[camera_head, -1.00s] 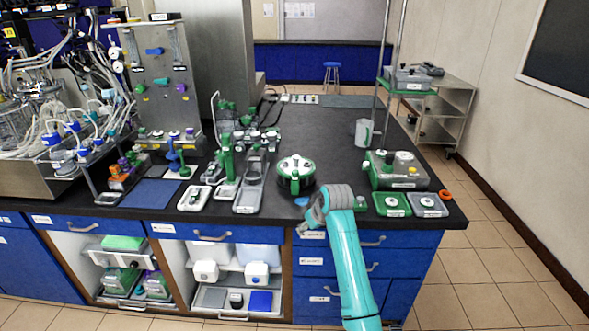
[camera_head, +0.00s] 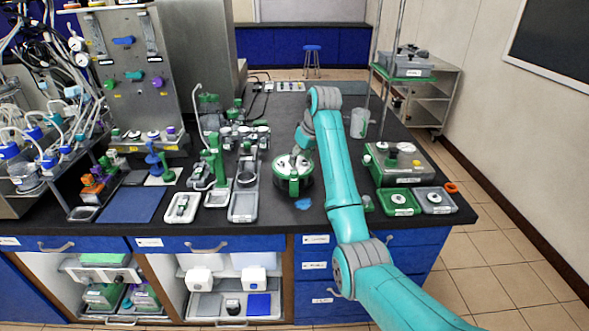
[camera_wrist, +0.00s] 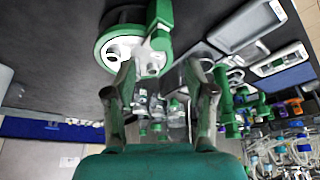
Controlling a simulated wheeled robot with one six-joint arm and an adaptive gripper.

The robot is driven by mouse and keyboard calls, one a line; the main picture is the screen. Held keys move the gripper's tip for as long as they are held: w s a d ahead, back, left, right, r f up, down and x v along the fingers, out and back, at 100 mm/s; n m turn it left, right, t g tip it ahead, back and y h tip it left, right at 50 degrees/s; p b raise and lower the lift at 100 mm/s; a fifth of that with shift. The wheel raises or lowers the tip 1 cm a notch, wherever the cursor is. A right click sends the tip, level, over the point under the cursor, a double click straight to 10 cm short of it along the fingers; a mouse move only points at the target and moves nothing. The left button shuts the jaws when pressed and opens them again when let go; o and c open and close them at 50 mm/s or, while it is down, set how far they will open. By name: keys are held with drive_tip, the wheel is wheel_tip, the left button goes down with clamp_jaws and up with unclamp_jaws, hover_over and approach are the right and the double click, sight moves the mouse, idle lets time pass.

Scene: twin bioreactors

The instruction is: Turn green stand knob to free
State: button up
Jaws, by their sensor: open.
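The green stand (camera_head: 214,158) is an upright green post on a pale base, left of the middle of the black bench. Its knob is too small to tell apart in the head view. In the wrist view, green parts (camera_wrist: 226,95) that may be the stand's show to the right of the fingers. My gripper (camera_head: 299,150) is above the bench to the right of the stand, near the green-handled lidded pot (camera_head: 293,184). In the wrist view, my gripper (camera_wrist: 165,85) has its two fingers apart, with nothing held between them. The pot's white lid (camera_wrist: 122,48) shows beyond the fingertips.
A grey tray (camera_head: 243,207) lies between the stand and the pot. A clear jug (camera_head: 359,124) and a green-and-grey device (camera_head: 398,165) stand to the right. Tubing and a metal panel (camera_head: 130,75) fill the left. Bare bench lies behind the pot.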

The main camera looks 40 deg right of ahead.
sight(294, 172)
drive_tip(key=x, duration=0.6)
drive_tip(key=shift+w+f, duration=0.2)
drive_tip(key=shift+f, duration=0.1)
clamp_jaws()
